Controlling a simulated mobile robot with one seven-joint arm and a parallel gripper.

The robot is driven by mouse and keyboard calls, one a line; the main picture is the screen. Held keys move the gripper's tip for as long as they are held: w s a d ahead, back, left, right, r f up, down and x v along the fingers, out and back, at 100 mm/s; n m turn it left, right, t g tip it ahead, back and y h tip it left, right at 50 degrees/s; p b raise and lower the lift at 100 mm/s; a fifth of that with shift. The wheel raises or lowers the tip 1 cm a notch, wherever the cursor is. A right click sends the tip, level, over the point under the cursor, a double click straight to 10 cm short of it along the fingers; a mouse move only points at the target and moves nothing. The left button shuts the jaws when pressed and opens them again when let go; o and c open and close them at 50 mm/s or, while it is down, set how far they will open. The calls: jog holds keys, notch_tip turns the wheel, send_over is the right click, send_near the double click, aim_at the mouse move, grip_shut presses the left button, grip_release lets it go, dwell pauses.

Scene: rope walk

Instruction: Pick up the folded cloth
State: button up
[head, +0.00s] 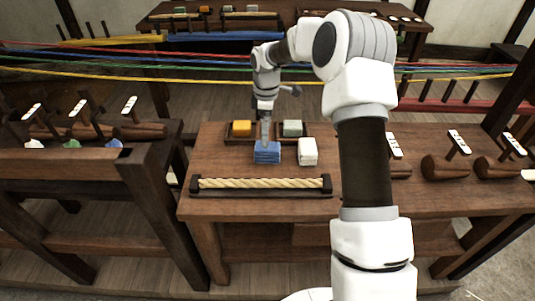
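A blue folded cloth (267,154) lies in a layered stack on the wooden table (230,213). A white block-like folded piece (307,153) lies just to its right; I cannot tell for sure whether it is cloth too. My gripper (266,143) points down right at the blue cloth, its fingertips overlapping the cloth's top back part in the picture. Whether the fingers touch it, and whether they are open or shut, is too small to tell.
Behind the cloth, two dark trays hold a yellow block (241,127) and a grey-green block (292,128). A rope in a dark holder (262,184) lies along the front edge. Coloured ropes (200,67) stretch across behind. Wooden mallet-like tools (441,166) lie at right.

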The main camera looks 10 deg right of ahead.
aim_at(268, 152)
notch_tip(268, 152, down, 8)
jog(key=shift+s+d+r+b, duration=0.1)
jog(key=shift+d+r+b, duration=0.1)
jog(key=shift+b, duration=0.25)
jog(key=shift+r, duration=0.1)
jog(key=c, duration=1.4)
